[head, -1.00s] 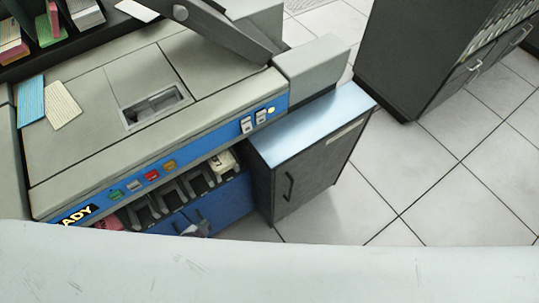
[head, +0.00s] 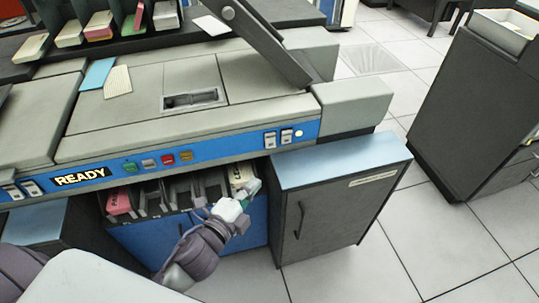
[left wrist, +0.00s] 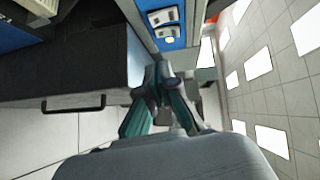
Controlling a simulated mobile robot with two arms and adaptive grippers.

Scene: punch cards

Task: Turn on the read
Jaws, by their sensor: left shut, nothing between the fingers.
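The card machine has a blue front strip (head: 225,147) with a lit READY sign (head: 80,177). The switches (left wrist: 165,24) and light (left wrist: 169,40) also show in the left wrist view, beyond the fingertips. I cannot read their labels. My left gripper (head: 252,188) is below the strip, in front of the rightmost card slot and left of the switches, apart from them. Its teal fingers (left wrist: 160,72) are shut and empty. My right gripper is not in view.
Coloured buttons (head: 158,160) line the strip's middle. More switches (head: 20,189) are at its left end. Card slots (head: 180,194) lie under the strip. A dark cabinet (head: 335,210) with a blue-grey top stands close right of my gripper.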

